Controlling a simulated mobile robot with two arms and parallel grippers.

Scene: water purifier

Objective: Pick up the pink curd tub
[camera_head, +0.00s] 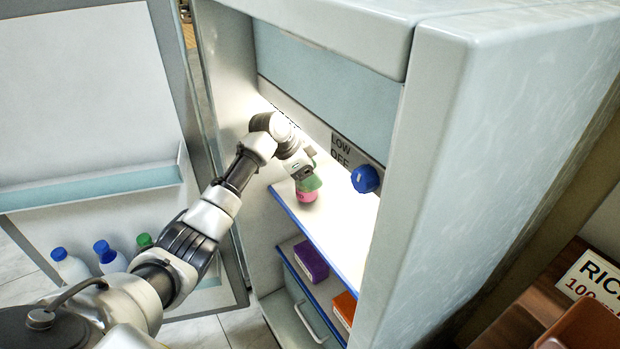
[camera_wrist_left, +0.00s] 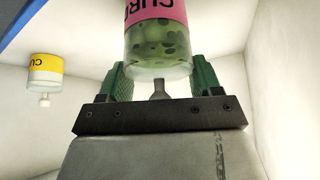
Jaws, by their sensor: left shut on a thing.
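The pink curd tub (camera_head: 307,197) is at the front edge of the upper lit shelf inside the open fridge. My left gripper (camera_head: 309,184) reaches in from the left and is shut on it. In the left wrist view, the tub (camera_wrist_left: 158,40) sits between the two green fingers, with a pink label and a clear, green-speckled part. I cannot tell whether it touches the shelf. My right gripper is not in view.
A yellow-labelled tub (camera_wrist_left: 45,75) stands apart in the wrist view. A blue knob (camera_head: 365,179) is on the fridge's back panel. A purple box (camera_head: 311,262) and an orange box (camera_head: 344,308) lie on the lower shelf. The open door (camera_head: 95,100) holds bottles at left.

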